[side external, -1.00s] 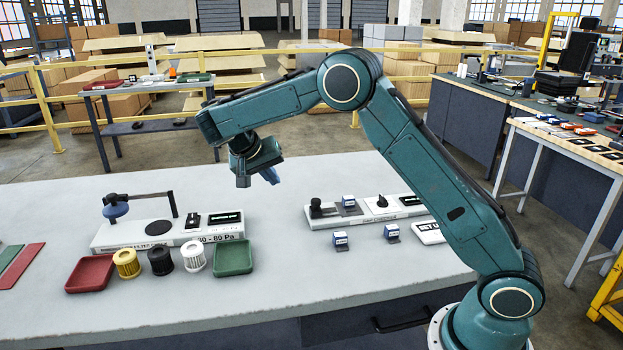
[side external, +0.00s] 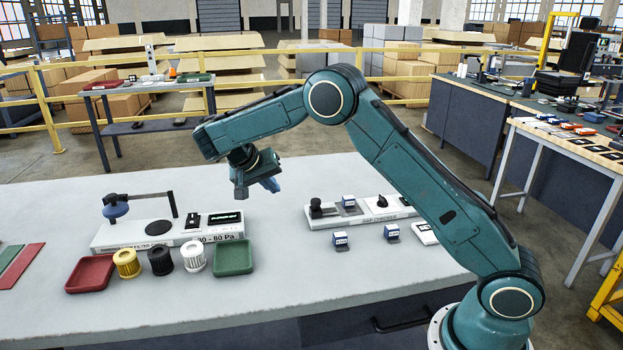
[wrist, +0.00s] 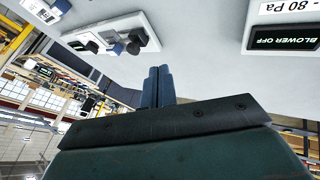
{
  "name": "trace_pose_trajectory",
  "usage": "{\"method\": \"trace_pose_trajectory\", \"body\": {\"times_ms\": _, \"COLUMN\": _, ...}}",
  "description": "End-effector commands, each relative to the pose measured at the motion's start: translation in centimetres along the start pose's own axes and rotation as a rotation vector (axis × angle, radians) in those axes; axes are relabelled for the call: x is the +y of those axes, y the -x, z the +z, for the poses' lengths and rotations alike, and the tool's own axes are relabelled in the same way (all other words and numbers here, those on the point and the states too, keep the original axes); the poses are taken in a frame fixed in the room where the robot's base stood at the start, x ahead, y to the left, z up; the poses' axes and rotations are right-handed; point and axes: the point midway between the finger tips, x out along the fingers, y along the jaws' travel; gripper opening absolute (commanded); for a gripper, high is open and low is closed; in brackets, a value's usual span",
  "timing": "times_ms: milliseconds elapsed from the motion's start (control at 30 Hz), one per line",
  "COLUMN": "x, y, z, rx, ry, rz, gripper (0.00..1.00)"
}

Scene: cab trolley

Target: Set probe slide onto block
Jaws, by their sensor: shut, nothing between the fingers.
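The white station (side external: 332,221) at the right centre of the table carries a black upright piece (side external: 316,207) at its left end, a blue-and-white block (side external: 348,202) on a grey plate, a black knob (side external: 381,202) and a dark display. Which part is the probe slide I cannot tell for sure. Two similar blocks, a left one (side external: 340,240) and a right one (side external: 391,232), stand on the table in front. My gripper (side external: 271,185) is shut and empty, in the air left of and above this station. Its closed fingers (wrist: 158,86) show in the wrist view, with the station (wrist: 120,28) beyond.
A second white station (side external: 120,237) with an arm and display stands at left. In front are a red tray (side external: 90,273), yellow, black and white cylinders and a green tray (side external: 233,258). A white card (side external: 424,234) is partly hidden by my arm. The front middle table is clear.

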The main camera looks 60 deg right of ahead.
Motion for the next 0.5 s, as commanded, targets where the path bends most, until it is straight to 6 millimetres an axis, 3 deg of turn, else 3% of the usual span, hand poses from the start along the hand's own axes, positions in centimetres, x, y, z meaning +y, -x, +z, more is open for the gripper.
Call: {"method": "trace_pose_trajectory", "body": {"times_ms": 500, "x": 0.1, "y": -7.3, "z": 0.1, "rx": -0.003, "ry": 0.0, "rz": 0.003, "gripper": 0.0}}
